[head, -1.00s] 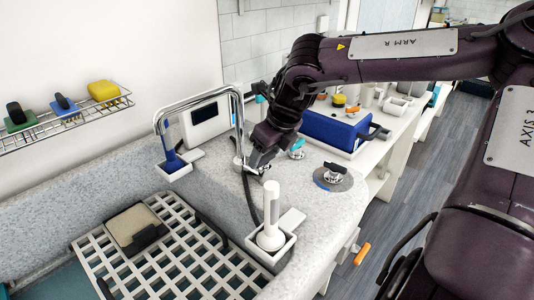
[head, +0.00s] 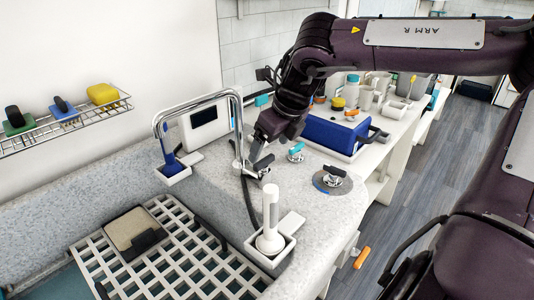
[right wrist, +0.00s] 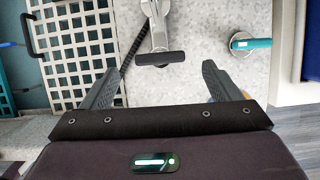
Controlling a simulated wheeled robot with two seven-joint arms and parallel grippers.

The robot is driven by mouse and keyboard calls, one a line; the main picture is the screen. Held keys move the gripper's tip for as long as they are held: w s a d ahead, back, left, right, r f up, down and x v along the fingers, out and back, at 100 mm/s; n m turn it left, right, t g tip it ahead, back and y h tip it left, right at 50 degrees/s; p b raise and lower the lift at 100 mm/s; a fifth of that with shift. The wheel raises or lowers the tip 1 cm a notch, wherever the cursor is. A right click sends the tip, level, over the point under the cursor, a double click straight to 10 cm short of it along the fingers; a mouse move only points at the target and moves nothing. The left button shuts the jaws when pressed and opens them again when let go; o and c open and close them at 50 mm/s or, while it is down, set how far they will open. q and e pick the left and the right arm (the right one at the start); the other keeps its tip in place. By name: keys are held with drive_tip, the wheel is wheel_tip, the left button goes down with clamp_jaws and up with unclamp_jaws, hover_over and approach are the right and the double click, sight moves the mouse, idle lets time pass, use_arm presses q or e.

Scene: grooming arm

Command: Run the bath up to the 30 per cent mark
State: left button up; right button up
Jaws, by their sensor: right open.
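The bath (head: 85,262) is at the lower left, under a white slatted grid. A chrome arched tap (head: 196,97) rises from the speckled counter and curves over its edge. A chrome lever with a black bar handle (right wrist: 160,58) is at the tap's foot; in the right wrist view it lies just ahead, between the lines of my fingers and apart from them. My right gripper (head: 257,152) is open and empty above this lever, and partly hides it in the head view. A small screen (head: 203,116) stands behind the tap, too small to read. My left gripper is out of view.
A teal-handled valve (head: 296,150) and a round dial (head: 333,180) are right of the tap. A white shower head (head: 270,220) stands in a holder at the counter edge. A blue box (head: 335,135) and bottles are farther back. A dark hose runs beside the tap.

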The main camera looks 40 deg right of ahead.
drive_tip(key=shift+v, duration=1.75)
